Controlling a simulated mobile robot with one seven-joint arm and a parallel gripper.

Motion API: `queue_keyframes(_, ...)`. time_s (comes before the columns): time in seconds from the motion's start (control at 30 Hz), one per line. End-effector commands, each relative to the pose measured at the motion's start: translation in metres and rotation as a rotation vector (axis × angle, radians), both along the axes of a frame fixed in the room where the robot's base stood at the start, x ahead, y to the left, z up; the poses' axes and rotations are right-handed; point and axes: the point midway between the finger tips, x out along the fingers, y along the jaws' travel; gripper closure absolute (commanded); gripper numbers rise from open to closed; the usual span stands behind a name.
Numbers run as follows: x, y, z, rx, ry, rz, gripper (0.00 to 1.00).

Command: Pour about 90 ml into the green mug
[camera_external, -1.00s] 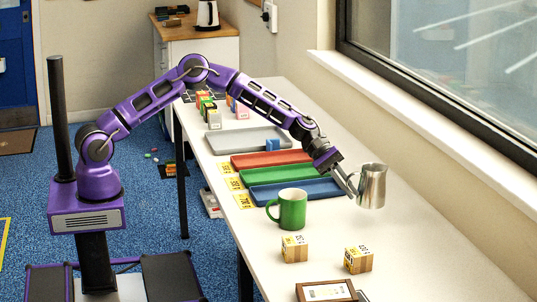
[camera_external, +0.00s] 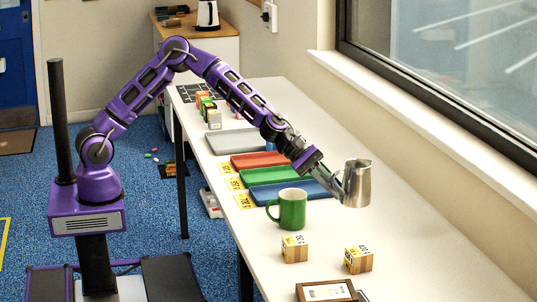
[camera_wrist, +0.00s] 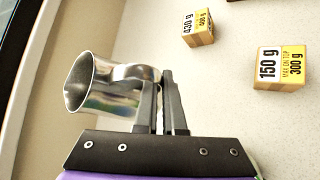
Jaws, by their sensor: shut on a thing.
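The green mug (camera_external: 291,209) stands upright on the white table, its handle toward the left. My gripper (camera_external: 339,185) is shut on a metal pitcher (camera_external: 357,184) and holds it above the table, to the right of the mug and a little higher. The pitcher looks nearly upright in the external view. In the wrist view my gripper (camera_wrist: 168,95) is on the pitcher's side (camera_wrist: 112,88), with the open mouth facing left. The mug is not in the wrist view.
Two small labelled cartons (camera_external: 294,248) (camera_external: 358,260) and a framed scale-like item (camera_external: 326,291) lie at the near end. Blue (camera_external: 283,194), green (camera_external: 262,178) and red (camera_external: 246,162) trays lie behind the mug. The table's right side by the window is clear.

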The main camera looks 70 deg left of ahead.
Motion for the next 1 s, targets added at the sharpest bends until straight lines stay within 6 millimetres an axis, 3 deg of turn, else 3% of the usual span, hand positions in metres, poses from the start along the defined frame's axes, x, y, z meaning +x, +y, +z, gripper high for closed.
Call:
queue_keyframes(0.2, -0.061, -0.025, -0.009, 0.004, -0.007, 0.113, 1.0)
queue_keyframes(0.37, -0.112, -0.032, -0.019, 0.007, -0.013, 0.208, 1.0)
queue_keyframes(0.6, -0.186, -0.014, -0.037, 0.009, -0.018, 0.35, 1.0)
queue_keyframes(0.7, -0.209, -0.005, -0.06, 0.009, -0.017, 0.344, 1.0)
queue_keyframes(1.0, -0.255, 0.011, -0.085, 0.009, -0.023, 0.313, 1.0)
